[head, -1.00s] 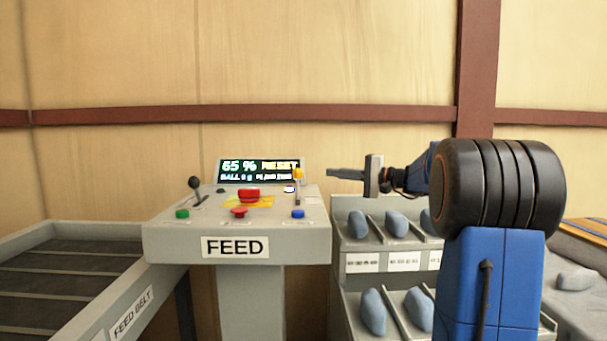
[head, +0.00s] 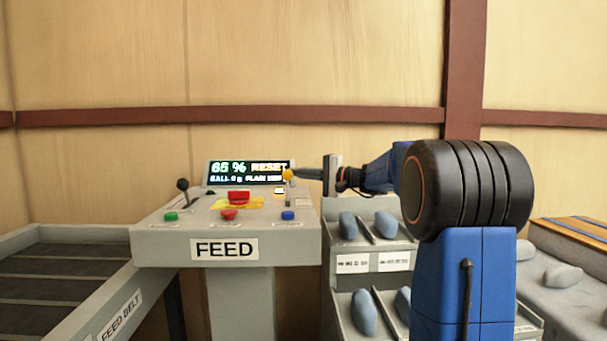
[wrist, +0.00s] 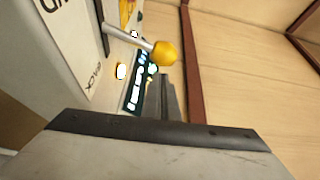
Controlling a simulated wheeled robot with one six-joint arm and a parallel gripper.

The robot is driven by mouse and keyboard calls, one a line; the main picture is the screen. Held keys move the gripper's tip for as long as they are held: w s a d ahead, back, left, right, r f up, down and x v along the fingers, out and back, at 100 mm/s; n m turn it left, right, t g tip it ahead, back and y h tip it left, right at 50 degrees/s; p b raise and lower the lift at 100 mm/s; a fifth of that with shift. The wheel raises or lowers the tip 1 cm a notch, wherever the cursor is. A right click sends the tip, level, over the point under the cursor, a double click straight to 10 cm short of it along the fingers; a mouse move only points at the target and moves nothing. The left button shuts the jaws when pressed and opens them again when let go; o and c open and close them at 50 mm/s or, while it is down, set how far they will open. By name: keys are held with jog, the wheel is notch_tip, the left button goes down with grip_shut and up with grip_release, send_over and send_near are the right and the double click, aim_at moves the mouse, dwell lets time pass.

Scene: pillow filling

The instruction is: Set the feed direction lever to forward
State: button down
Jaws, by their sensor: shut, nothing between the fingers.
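A lever with a yellow ball knob (head: 287,175) stands upright at the right side of the feed console (head: 235,215). In the wrist view its yellow knob (wrist: 164,53) is on a metal rod, beside a white panel that carries a label reading "BACK". A second lever with a black knob (head: 183,185) leans at the console's left side. My gripper (head: 298,173) is shut and empty, pointing left with its fingertips right beside the yellow knob. The fingers also show in the wrist view (wrist: 167,85), close to the knob; I cannot tell whether they touch it.
A lit screen (head: 248,172) reading "65 % RESET" stands behind the levers. Red, green and blue buttons, with a red mushroom button (head: 238,197), sit on the console. A rack of grey-blue lumps (head: 349,225) is at the right, and the feed belt (head: 70,270) at the left.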

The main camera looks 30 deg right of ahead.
jog(key=shift+s+a+f, duration=0.1)
jog(key=shift+s+a, duration=0.3)
jog(key=shift+s, duration=0.2)
jog(key=shift+s, duration=0.1)
jog(key=s+n, duration=0.1)
jog(key=s+a+n+y, duration=0.1)
jog(key=s+r+n+t, duration=0.1)
jog(key=shift+s+a+n+y, duration=0.15)
jog(key=shift+n+y, duration=0.15)
jog(key=shift+n, duration=0.1)
jog(key=s+n, duration=0.1)
jog(key=s+a+n+y, duration=0.1)
jog(key=shift+s+n, duration=0.15)
jog(key=shift+n, duration=0.25)
jog(key=shift+s+a, duration=0.2)
jog(key=shift+s, duration=0.3)
jog(key=shift+f, duration=0.15)
